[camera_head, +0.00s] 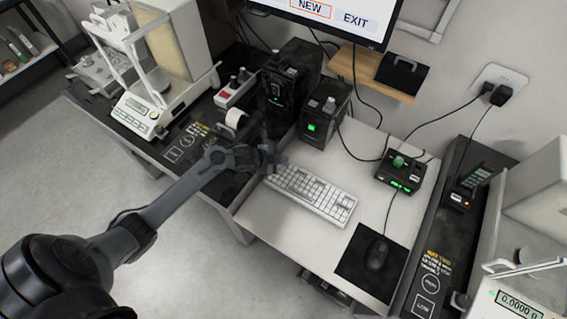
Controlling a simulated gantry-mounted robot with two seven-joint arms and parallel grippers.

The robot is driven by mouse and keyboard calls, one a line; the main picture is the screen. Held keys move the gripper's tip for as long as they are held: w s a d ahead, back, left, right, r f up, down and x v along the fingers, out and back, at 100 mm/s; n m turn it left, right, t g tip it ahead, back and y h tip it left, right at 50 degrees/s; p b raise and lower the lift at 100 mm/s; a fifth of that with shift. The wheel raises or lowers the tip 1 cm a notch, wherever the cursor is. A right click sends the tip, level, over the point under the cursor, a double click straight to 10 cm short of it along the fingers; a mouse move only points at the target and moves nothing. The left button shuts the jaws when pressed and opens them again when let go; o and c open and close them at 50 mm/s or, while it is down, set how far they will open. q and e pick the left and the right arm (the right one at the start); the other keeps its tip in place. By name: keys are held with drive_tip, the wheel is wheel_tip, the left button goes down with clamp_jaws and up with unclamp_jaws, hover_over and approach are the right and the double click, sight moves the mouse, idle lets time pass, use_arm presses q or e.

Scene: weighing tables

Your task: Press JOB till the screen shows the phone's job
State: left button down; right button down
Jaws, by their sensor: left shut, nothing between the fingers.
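The screen (350,26) is cut off by the top edge; its visible lower part reads NEW, in an orange frame, and EXIT. The phone (477,180), a dark handset with keys, stands in a cradle with an orange light on the dark strip at the right. I cannot make out any label reading JOB. A black box (401,178) with a green knob and green lights stands on the white table. My left gripper (272,153) is shut and empty, over the table just beyond the keyboard's left end, near the black printers. My right gripper is not in view.
A white keyboard (311,193) and a mouse (376,254) on a black mat lie on the white table. Two black boxes (325,116) (290,75) stand behind my gripper. Balances stand at left (141,112) and right (500,300). Cables hang along the wall.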

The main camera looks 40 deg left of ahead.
use_arm(q)
drive_tip(key=shift+s+f, duration=0.15)
drive_tip(key=shift+f, duration=0.25)
drive_tip(key=shift+s+f, duration=0.2)
drive_tip(key=shift+f, duration=0.25)
drive_tip(key=shift+s+f, duration=0.1)
drive_tip(key=shift+f, duration=0.05)
drive_tip(key=shift+r, duration=0.4)
drive_tip(key=shift+w+r+p, duration=0.25)
drive_tip(key=shift+w+p, duration=0.05)
drive_tip(key=shift+p, duration=0.2)
drive_tip(key=shift+r, duration=0.1)
